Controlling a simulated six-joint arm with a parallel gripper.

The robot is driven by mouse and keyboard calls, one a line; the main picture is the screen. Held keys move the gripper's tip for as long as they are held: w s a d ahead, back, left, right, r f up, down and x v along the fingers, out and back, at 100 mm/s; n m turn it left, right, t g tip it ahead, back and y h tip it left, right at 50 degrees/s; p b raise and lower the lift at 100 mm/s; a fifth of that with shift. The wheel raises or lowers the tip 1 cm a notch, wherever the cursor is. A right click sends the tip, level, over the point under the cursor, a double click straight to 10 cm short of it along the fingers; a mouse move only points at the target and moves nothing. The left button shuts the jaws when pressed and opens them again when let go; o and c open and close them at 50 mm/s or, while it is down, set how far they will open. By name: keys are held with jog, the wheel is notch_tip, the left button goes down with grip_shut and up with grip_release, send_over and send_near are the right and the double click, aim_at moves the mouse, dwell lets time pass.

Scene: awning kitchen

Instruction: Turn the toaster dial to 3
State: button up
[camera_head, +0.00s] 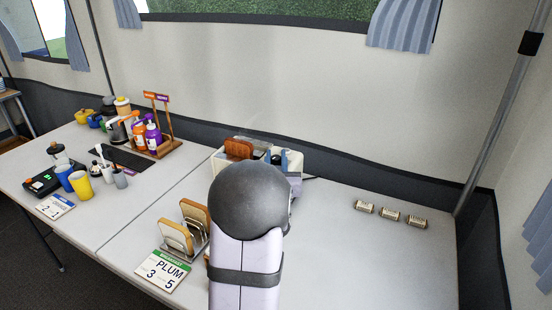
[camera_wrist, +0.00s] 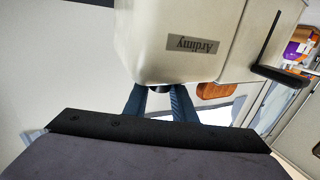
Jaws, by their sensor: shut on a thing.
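The cream toaster (camera_head: 297,162) stands near the back of the table, partly hidden behind my arm in the head view. A brown slice (camera_head: 238,149) shows at its top. In the wrist view the toaster (camera_wrist: 180,25) appears upside down, with its "Ardimy" label and a black lever (camera_wrist: 279,75) at the right. The small dark dial (camera_wrist: 160,87) is at the edge of the toaster's face, mostly covered. My gripper (camera_wrist: 160,98) has its two blue fingers closed around the dial. The dial's marks and setting cannot be read.
A toast rack (camera_head: 199,243) and a card reading "PLUM 3 5" (camera_head: 161,272) stand left of my arm. Bottles in a wooden caddy (camera_head: 170,148), cups (camera_head: 80,188) and a black device (camera_head: 42,183) are farther left. Three small labelled blocks (camera_head: 389,215) lie on the otherwise clear right side.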

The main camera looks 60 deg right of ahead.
jog(key=shift+o, duration=0.2)
jog(key=shift+s+n+t+y, duration=0.1)
jog(key=shift+n+t+y, duration=0.35)
jog(key=shift+t, duration=0.25)
jog(key=n+t+y, duration=0.2)
jog(key=t, duration=0.1)
jog(key=shift+d+r+n+p, duration=0.1)
jog(key=shift+n+p, duration=0.15)
jog(key=shift+p, duration=0.15)
jog(key=n+t+y+p, duration=0.1)
jog(key=n+t+y, duration=0.1)
jog(key=y, duration=0.1)
jog(key=n+t+y+p, duration=0.2)
jog(key=n+y, duration=0.1)
jog(key=shift+t+y, duration=0.25)
jog(key=shift+t, duration=0.05)
jog(key=n+t+y+p, duration=0.1)
jog(key=n+y, duration=0.2)
jog(key=y, duration=0.2)
jog(key=shift+n+y, duration=0.8)
jog(key=shift+y, duration=0.2)
jog(key=shift+n+y, duration=0.9)
jog(key=shift+y, duration=0.4)
jog(key=shift+n+y+b, duration=0.3)
jog(key=shift+y, duration=0.3)
jog(key=o, duration=1)
jog(key=shift+o, duration=0.2)
